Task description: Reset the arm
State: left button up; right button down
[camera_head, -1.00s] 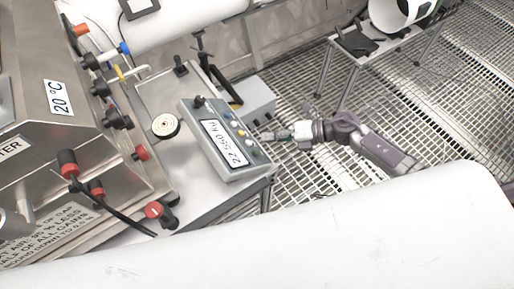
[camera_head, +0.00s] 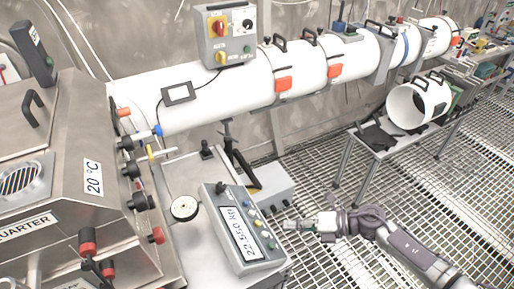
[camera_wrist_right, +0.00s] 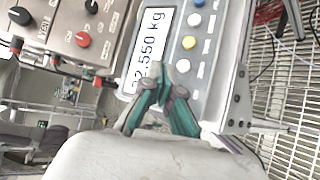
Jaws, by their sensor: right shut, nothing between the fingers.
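My right arm comes in from the lower right in the head view. Its gripper (camera_head: 293,223) is shut and empty, held just right of the grey scale display box (camera_head: 236,228), which reads 22.550 kg. In the right wrist view the green-sided fingers (camera_wrist_right: 160,82) meet at the tips in front of the scale's readout and its coloured buttons. I cannot tell whether the fingertips touch the box. My left gripper is not in view.
A steel cabinet (camera_head: 92,218) with red and black knobs stands at left. A white tube (camera_head: 207,98) runs along the wall under a control box (camera_head: 224,36). A small table (camera_head: 372,146) holds an open white cylinder (camera_head: 405,107). Grated floor (camera_head: 335,262) lies open around my arm.

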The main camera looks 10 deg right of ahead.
jog(key=d+f+m+t+h+b, duration=0.2)
jog(key=d+f+m+t+h, duration=0.2)
jog(key=f+m, duration=0.55)
jog(key=d+f+m+t+h+b, duration=0.1)
jog(key=d+f+m+t+h, duration=0.25)
jog(key=f+m, duration=0.55)
jog(key=s+d+f+m+g+h, duration=0.1)
jog(key=s+d+f+m+h, duration=0.15)
jog(key=f, duration=0.35)
jog(key=s+d+f+m+g+h, duration=0.1)
jog(key=s+f+m, duration=0.15)
jog(key=f, duration=0.25)
jog(key=s+a+f+m+g+h+b, duration=0.1)
jog(key=s+f+m+g, duration=0.2)
jog(key=s+f, duration=0.3)
jog(key=s+a+f+m+g+b, duration=0.1)
jog(key=s+f+m+g, duration=0.2)
jog(key=s, duration=1.3)
jog(key=s+a+f+m+g+h+b, duration=0.1)
jog(key=s+f+m+g, duration=0.2)
jog(key=s+f, duration=0.5)
jog(key=s, duration=0.3)
jog(key=shift+f+h, duration=0.3)
jog(key=shift+f, duration=0.05)
